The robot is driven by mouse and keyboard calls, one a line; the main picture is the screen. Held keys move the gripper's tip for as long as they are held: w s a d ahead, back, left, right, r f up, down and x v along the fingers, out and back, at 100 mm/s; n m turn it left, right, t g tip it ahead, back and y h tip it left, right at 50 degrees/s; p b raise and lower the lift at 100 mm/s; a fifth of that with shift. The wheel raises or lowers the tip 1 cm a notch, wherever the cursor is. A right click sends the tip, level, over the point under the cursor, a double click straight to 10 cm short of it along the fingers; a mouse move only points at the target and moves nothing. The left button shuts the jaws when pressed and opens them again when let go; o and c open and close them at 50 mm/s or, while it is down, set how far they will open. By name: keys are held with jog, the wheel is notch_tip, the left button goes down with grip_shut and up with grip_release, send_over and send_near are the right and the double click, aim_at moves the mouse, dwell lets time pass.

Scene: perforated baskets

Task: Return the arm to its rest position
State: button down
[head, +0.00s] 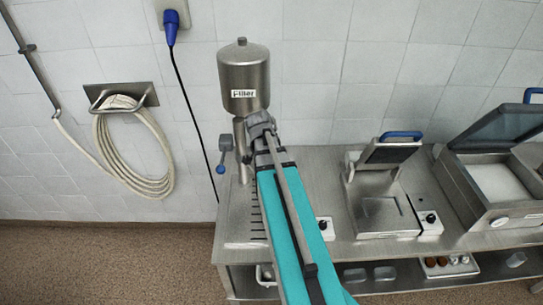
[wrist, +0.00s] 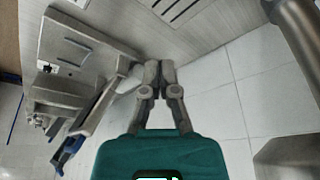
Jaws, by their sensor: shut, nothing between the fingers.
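My arm (head: 283,225) is teal and stretches from the bottom of the head view up toward the filler. My gripper (head: 258,120) is at its far end, just in front of the lower part of the metal filler (head: 243,75). From this view I cannot tell whether it touches the filler. In the wrist view my gripper (wrist: 159,72) has its fingertips together with nothing between them.
A steel table (head: 335,190) carries a small press with a blue handle (head: 385,185) and a larger open-lidded machine (head: 490,180). A lower shelf holds a tray (head: 450,265) and small containers. A coiled hose (head: 130,150) hangs on the tiled wall at left.

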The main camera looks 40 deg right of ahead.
dwell(0.4)
jog(key=s+a+f+n+y+b, duration=0.1)
jog(key=a+f+n+b, duration=0.7)
jog(key=a, duration=0.6)
jog(key=s+a+f+n+y+b, duration=0.2)
jog(key=a+f+n+b, duration=0.5)
jog(key=a+f+b, duration=0.4)
jog(key=a+f, duration=0.1)
jog(key=a, duration=0.3)
jog(key=shift+n+g+y, duration=0.3)
jog(key=shift+n, duration=0.1)
